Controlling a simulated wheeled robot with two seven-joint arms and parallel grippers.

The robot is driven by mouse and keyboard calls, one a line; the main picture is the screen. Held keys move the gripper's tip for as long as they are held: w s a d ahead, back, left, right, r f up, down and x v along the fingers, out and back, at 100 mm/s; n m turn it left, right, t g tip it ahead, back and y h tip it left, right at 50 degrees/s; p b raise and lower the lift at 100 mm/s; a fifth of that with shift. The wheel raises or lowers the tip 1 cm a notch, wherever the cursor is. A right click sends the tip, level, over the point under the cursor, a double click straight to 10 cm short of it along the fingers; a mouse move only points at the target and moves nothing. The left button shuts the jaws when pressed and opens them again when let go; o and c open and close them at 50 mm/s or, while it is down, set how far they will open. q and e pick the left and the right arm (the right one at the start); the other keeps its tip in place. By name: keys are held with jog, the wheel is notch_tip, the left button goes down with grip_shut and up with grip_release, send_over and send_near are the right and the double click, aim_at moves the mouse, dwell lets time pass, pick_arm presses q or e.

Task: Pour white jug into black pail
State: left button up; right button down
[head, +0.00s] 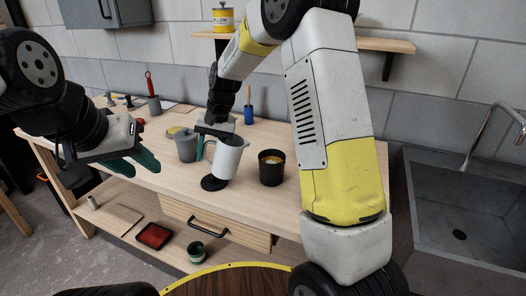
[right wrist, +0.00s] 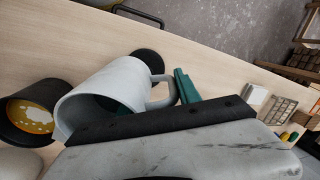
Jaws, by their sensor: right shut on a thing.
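The white jug (head: 228,160) is held by its handle in my right gripper (head: 210,138), tilted slightly with its top toward the right, beside the black pail. In the right wrist view the jug (right wrist: 112,88) shows its open mouth; its contents cannot be made out. A green finger of my right gripper (right wrist: 183,88) shows by the handle. The black pail (head: 271,170) stands upright on the bench; in the right wrist view the pail (right wrist: 20,122) holds something yellow with white patches. My left gripper (head: 135,163) has green fingers apart, empty, at the bench's left.
A grey container (head: 187,146) stands just left of the jug. A black disc (head: 213,183) lies near the front edge. A blue pot (head: 248,115) and a red-handled tool (head: 151,88) stand behind. A sink (head: 465,215) is at right.

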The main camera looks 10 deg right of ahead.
jog(key=shift+a+r+h, duration=0.1)
jog(key=shift+a+h, duration=0.4)
jog(key=shift+h, duration=0.2)
jog(key=shift+w+a+f+h, duration=0.1)
jog(key=shift+a+f+h, duration=0.15)
jog(key=shift+f+h, duration=0.6)
jog(key=shift+r, duration=3.05)
